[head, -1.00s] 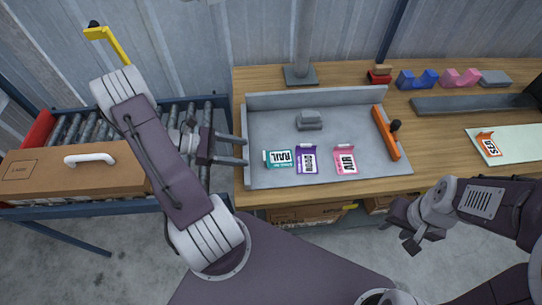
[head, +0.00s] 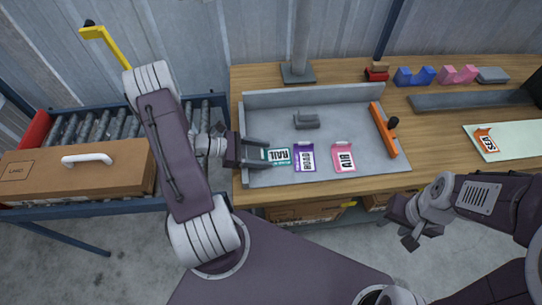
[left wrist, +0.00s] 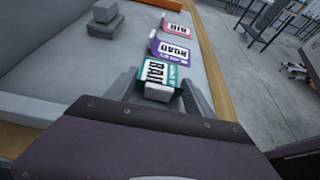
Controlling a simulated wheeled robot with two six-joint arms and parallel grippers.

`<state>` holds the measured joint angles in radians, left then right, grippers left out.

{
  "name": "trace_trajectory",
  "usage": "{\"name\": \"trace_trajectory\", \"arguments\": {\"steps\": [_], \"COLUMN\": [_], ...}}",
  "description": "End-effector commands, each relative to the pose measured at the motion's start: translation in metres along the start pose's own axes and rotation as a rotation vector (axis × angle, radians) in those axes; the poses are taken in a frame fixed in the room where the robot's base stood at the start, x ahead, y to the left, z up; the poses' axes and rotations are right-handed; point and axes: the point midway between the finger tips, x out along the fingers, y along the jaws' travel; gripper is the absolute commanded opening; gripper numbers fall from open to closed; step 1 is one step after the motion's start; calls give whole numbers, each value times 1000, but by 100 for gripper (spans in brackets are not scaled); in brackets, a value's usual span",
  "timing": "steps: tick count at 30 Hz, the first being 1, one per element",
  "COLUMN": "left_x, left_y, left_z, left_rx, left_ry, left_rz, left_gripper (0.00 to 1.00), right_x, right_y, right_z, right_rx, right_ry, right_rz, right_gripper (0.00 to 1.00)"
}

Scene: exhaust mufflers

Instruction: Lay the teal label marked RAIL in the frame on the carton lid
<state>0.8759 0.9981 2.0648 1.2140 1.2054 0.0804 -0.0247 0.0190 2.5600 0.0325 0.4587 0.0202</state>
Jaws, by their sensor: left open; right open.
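The teal label marked RAIL (head: 278,156) lies in the grey tray (head: 360,125), at its front left. It also shows in the left wrist view (left wrist: 160,73), between the two fingers. My left gripper (head: 268,153) is open, with its fingertips at the label's left end; I cannot tell whether they touch it. The brown carton (head: 100,175) stands on the roller conveyor at the left, and a frame (head: 22,170) is printed on its lid, beside a white handle (head: 88,159). My right gripper (head: 408,223) is open and empty, in front of the bench at the right.
A purple ROAD label (head: 305,157) lies close right of the teal one, then a pink AIR label (head: 343,158). A grey block (head: 306,121) and an orange bar with a black knob (head: 384,130) are also in the tray. An orange SEA label (head: 487,141) lies at the far right.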

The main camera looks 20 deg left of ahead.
Motion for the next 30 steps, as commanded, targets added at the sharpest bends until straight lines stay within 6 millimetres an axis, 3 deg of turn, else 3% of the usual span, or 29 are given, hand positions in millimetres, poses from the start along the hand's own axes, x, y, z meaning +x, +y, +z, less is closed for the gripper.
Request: {"name": "trace_trajectory", "arguments": {"steps": [3,10,22,30], "left_x": [0,-1,-3,-13], "left_y": [0,0,0,1], "left_z": [0,0,5,45], "left_rx": [0,0,2,6], "left_ry": [0,0,1,2], "left_rz": [0,0,0,-3], "left_gripper": [62,0,0,0], "right_x": [0,0,-1,-6], "right_y": [0,0,0,0], "right_z": [0,0,0,-1], "right_rx": [0,0,0,0], "right_ry": [0,0,0,0], "right_rz": [0,0,0,0], "right_gripper": [41,41,41,41]}}
